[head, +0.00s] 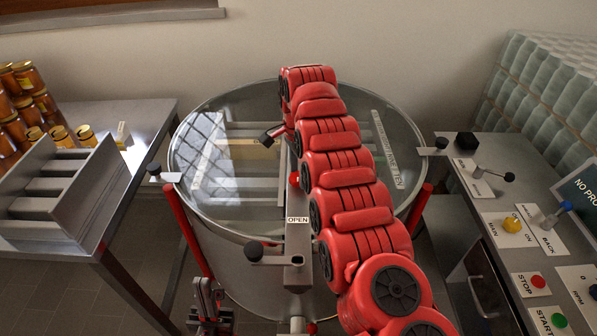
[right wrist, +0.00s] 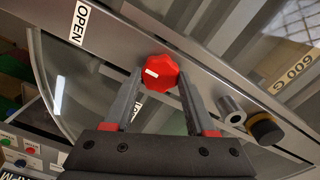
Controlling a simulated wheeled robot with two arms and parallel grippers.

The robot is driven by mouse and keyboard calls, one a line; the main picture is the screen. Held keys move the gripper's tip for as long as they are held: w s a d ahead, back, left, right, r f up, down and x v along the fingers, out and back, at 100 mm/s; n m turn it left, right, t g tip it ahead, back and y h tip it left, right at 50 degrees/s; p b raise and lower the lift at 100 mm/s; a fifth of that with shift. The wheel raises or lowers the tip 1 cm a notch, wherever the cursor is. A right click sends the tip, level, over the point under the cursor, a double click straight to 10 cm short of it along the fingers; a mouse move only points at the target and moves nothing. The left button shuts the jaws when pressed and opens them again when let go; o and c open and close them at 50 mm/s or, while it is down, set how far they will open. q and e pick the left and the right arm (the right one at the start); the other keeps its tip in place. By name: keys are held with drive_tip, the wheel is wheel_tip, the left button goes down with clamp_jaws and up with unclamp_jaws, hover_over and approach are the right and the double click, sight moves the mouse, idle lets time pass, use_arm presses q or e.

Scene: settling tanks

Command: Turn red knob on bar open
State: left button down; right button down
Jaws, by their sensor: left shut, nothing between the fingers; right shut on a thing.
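The red knob (head: 293,179) sits on the grey metal bar (head: 298,243) across the round glass-topped tank. In the right wrist view the red knob (right wrist: 160,72) is faceted, with a short white mark left of its middle. My right gripper (right wrist: 160,77) is shut on it, one finger on each side. The OPEN label (right wrist: 79,24) is on the bar; it also shows in the head view (head: 297,220). My red right arm hides part of the tank and the right fingers in the head view. My left gripper (head: 208,297) is shut and empty, low beside the tank.
A black-tipped handle (head: 254,251) stands at the bar's near end. A control panel (head: 520,225) with levers and buttons is at the right. A table with honey jars (head: 30,105) and a metal rack (head: 75,200) is at the left.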

drive_tip(key=shift+c, duration=1.1)
unclamp_jaws()
drive_tip(key=shift+r, duration=0.5)
wheel_tip(320, 180, up, 3)
drive_tip(key=shift+d+f+p, duration=0.15)
drive_tip(key=shift+f+p, duration=0.05)
drive_tip(key=shift+p, duration=0.25)
wheel_tip(320, 180, up, 14)
drive_tip(key=p, duration=1.4)
drive_tip(key=shift+f, duration=0.1)
